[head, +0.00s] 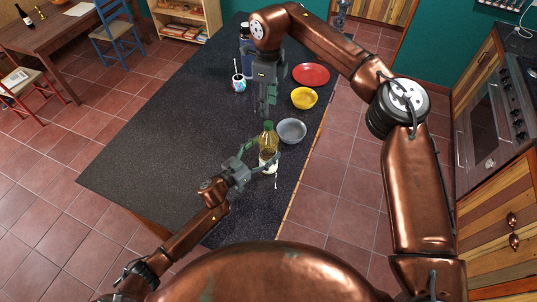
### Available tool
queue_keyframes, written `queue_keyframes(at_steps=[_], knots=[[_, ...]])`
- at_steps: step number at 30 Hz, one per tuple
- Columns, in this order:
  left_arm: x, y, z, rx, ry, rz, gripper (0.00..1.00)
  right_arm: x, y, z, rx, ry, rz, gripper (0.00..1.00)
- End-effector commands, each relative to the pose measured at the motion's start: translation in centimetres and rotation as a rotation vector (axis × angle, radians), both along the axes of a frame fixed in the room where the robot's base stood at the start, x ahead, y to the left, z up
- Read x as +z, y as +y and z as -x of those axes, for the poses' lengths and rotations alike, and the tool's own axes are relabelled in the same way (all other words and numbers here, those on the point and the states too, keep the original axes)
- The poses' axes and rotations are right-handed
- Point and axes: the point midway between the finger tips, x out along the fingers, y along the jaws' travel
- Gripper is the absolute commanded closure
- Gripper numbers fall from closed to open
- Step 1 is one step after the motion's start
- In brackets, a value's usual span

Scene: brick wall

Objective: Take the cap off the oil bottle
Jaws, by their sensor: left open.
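The oil bottle (268,143) stands upright on the dark counter, with yellowish contents, a pale label and a green top (268,126). My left gripper (262,160) is open at the bottle's lower half, with its fingers reaching towards it from the left. Whether a finger touches the bottle is not clear. My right gripper (264,104) points down above and just behind the bottle's top, apart from it. Its fingers look close together, but I cannot tell whether they are shut.
A grey bowl (291,131) stands close to the right of the bottle. A yellow bowl (304,98), a red plate (311,74), a patterned cup (239,83) and a dark blue bottle (245,36) are farther back. The left part of the counter (165,150) is clear.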

Motion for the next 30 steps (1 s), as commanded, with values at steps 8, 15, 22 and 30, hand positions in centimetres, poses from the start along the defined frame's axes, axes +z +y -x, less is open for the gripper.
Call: queue_keyframes(at_steps=[8,15,22,30], knots=[[-0.05,-1.36,-1.22,-0.002,0.002,0.001,0.28,0.00,-0.10,0.01,-0.002,0.001,-0.001,0.62],[-0.06,-1.41,-1.23,-0.002,0.001,0.000,0.29,-0.01,-0.15,0.01,-0.003,0.000,-0.002,0.62],[-0.04,-1.40,-1.23,-0.002,0.001,0.000,0.45,-0.02,-0.14,0.01,-0.003,0.000,-0.002,0.62],[-0.05,-1.37,-1.23,-0.002,0.001,0.000,0.63,-0.02,-0.14,0.01,-0.002,0.001,-0.001,0.62]])
